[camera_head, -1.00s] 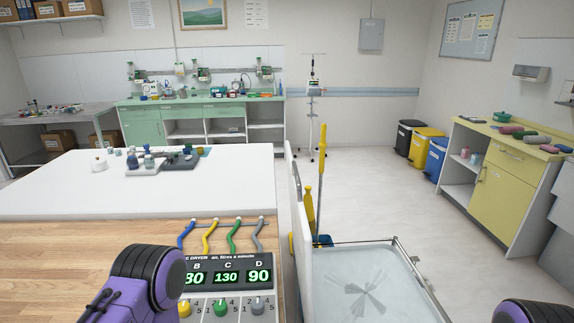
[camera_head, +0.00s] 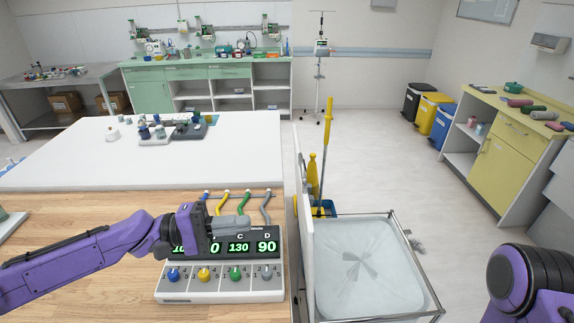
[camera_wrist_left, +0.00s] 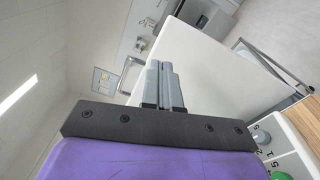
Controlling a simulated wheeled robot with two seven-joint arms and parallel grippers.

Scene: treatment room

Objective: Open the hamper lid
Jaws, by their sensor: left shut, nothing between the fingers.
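The hamper (camera_head: 438,300) stands on the floor at the right of the table, with a metal rim frame and a pale, creased interior visible from above. A white panel (camera_head: 303,230) stands upright along its left side, beside the table edge. It looks like the raised lid, though its hinge is hidden. The panel (camera_wrist_left: 215,75) fills much of the left wrist view, with a handle (camera_wrist_left: 126,72) near it. My left gripper (camera_head: 252,228) is shut and empty, left of the panel, above the control box. Its closed fingers (camera_wrist_left: 165,84) point toward the panel. My right gripper is out of view.
A control box (camera_head: 225,285) with displays, knobs and coloured hoses sits on the wooden table (camera_head: 100,295) below my left gripper. A yellow-handled mop (camera_head: 327,145) stands behind the hamper. Bins (camera_head: 418,105) and a yellow cabinet (camera_head: 510,160) stand right; floor between is clear.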

